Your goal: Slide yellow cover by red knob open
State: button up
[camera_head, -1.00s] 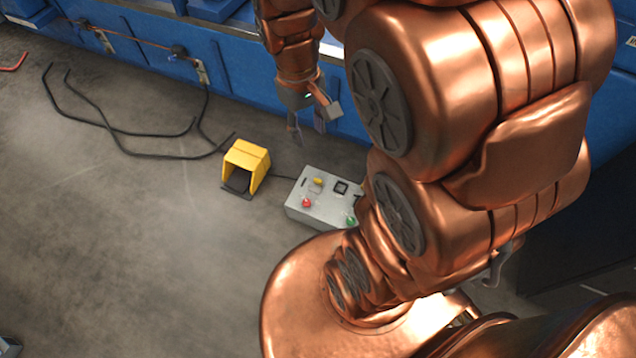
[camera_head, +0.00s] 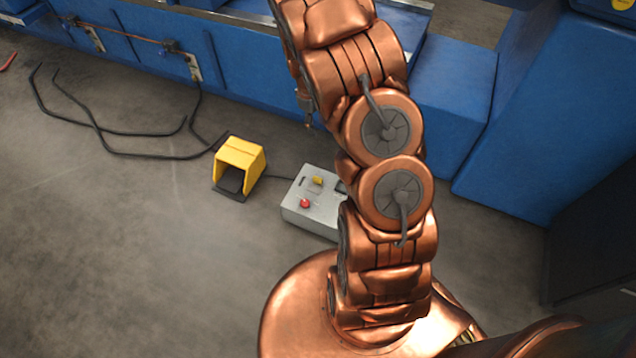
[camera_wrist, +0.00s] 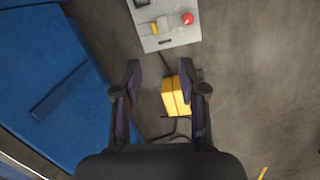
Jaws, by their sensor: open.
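The grey control box (camera_head: 322,216) stands on the floor left of my arm. On its top are a small yellow cover (camera_head: 317,181) and a red knob (camera_head: 305,203) close beside it. In the wrist view the box (camera_wrist: 178,38) is at the top, with the yellow cover (camera_wrist: 155,28) and the red knob (camera_wrist: 188,19). My gripper (camera_wrist: 160,70) is open and empty; its fingertips appear below the box in the wrist view, apart from it.
A yellow foot pedal housing (camera_head: 242,156) stands on the floor left of the box and also shows between my fingers in the wrist view (camera_wrist: 176,96). Black cables (camera_head: 120,152) lie farther left. A blue machine (camera_head: 235,70) runs along the back.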

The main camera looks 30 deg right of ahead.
notch_tip(320, 180, down, 13)
jog(key=w+d+n+b, duration=0.1)
jog(key=w+d+b, duration=0.2)
jog(key=b, duration=0.1)
jog(key=n+y+b, duration=0.1)
jog(key=n+b, duration=0.1)
jog(key=b, duration=0.3)
send_over(318, 178)
jog(key=shift+t, duration=0.4)
notch_tip(318, 178, down, 17)
jog(key=shift+w+a+r, duration=0.1)
jog(key=shift+r, duration=0.1)
notch_tip(318, 178, down, 7)
jog(key=shift+f+b, duration=0.2)
jog(key=shift+b, duration=0.95)
grip_shut()
